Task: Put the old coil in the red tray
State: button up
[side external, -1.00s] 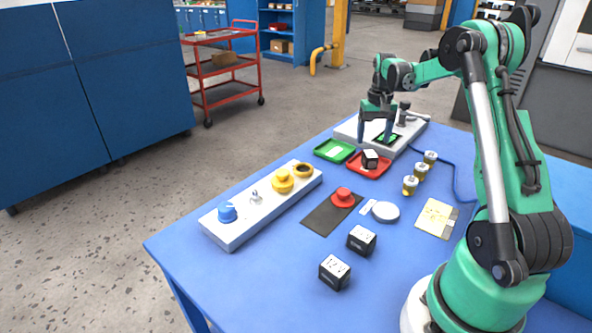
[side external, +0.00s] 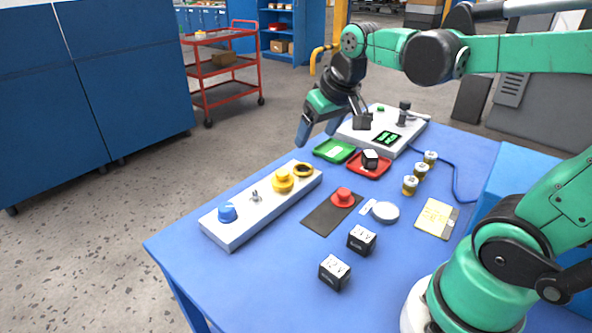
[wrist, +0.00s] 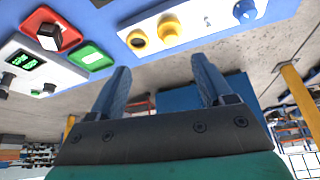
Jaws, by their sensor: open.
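A black block-shaped coil with a white top (side external: 370,159) sits in the red tray (side external: 384,171). It also shows in the tray in the wrist view (wrist: 48,36). Two similar black blocks stand on the blue table, one near the middle (side external: 362,239) and one nearer the front (side external: 335,272). I cannot read their labels, so I cannot tell old from new by marking. My gripper (side external: 317,132) is open and empty, tilted in the air left of the trays. Its spread fingers show in the wrist view (wrist: 160,70) with nothing between them.
A green tray (side external: 334,151) lies beside the red one. Behind stands a grey tester (side external: 412,131) with a lit green display. A control panel (side external: 240,228) with knobs, a red button on a dark plate (side external: 343,196), a white disc (side external: 386,212) and several small yellow-and-white cylinders stand around.

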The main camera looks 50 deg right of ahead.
jog(key=s+a+f+n+t+y, duration=0.1)
jog(key=s+a+f+n+t, duration=0.1)
jog(key=a, duration=0.5)
jog(key=shift+s+f+n, duration=0.3)
jog(key=shift+s+f, duration=0.25)
jog(key=shift+s, duration=0.35)
